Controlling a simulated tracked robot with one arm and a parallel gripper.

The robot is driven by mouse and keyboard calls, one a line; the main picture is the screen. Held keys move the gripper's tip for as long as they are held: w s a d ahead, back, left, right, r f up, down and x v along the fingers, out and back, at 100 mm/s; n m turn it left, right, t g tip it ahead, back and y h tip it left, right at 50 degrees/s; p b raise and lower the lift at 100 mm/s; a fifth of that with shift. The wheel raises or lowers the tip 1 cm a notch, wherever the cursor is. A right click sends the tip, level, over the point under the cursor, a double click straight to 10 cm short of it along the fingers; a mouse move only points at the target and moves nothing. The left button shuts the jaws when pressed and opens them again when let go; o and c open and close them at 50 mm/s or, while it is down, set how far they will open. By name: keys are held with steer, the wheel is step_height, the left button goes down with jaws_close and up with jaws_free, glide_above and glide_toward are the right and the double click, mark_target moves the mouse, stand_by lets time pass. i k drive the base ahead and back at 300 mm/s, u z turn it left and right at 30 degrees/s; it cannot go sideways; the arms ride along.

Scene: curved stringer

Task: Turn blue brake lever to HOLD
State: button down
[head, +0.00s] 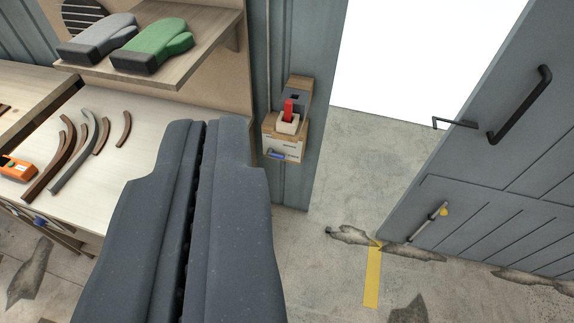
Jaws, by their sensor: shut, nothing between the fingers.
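My gripper (207,128) fills the lower middle of the head view, its two dark grey fingers shut with nothing between them. A small blue bar-like part (277,155) shows low on the front of a wooden wall box (283,137), to the right of my fingertips and apart from them. Another small blue part (40,220) shows under the edge of the workbench at far left, partly cut off from clear view. I cannot tell which of these is the brake lever. No HOLD mark is readable.
Curved dark strips (72,150) and an orange tool (17,168) lie on the pale workbench (150,110). Grey and green mitts (152,45) lie on a shelf above. A red part (288,110) sits on the wall box. A grey door (480,150) stands open at right.

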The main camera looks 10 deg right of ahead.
mark_target(270, 153)
steer(key=z, duration=0.2)
steer(key=i, duration=1)
